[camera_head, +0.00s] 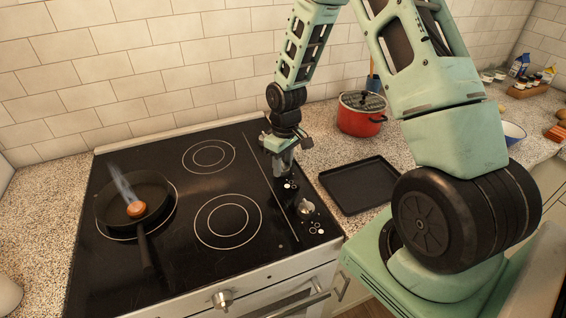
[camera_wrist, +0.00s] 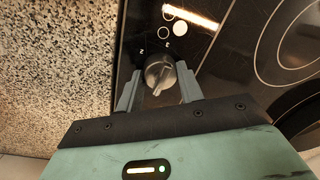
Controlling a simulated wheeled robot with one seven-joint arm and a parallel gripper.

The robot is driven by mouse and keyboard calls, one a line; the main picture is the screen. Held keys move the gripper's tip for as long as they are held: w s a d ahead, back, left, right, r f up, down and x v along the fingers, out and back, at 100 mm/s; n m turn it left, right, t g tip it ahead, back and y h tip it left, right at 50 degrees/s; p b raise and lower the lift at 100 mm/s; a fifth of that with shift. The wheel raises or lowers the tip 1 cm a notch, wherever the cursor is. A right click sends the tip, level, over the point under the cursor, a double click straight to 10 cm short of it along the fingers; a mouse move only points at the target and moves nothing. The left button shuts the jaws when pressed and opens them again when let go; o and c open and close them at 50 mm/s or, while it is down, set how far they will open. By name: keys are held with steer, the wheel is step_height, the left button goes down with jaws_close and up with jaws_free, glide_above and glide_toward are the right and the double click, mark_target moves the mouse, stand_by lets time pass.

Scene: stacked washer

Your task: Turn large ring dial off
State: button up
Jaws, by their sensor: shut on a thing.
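My gripper (camera_head: 281,165) points down over the control strip at the back right of the black cooktop (camera_head: 170,265). In the wrist view the fingers (camera_wrist: 160,88) are shut on the sides of a silver dial (camera_wrist: 159,71). The dial has a pointer bar across its face. In the head view my gripper mostly hides this dial. A second silver dial (camera_head: 305,207) stands free nearer the front of the strip, with ring marks beside it.
A black pan (camera_head: 151,192) with a steaming orange-brown item (camera_head: 135,209) sits on the left ring. Two other rings are bare. A black tray (camera_head: 358,185) and a red pot (camera_head: 361,122) stand on the counter to the right. A tiled wall is behind.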

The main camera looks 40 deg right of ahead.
mark_target(285, 164)
steer(key=shift+n, duration=0.5)
steer(key=o, duration=1)
step_height(285, 164, up, 18)
steer(key=d+b, duration=0.1)
steer(key=shift+w+f+b, duration=0.2)
steer(key=shift+f+b, duration=0.05)
steer(key=shift+b, duration=0.15)
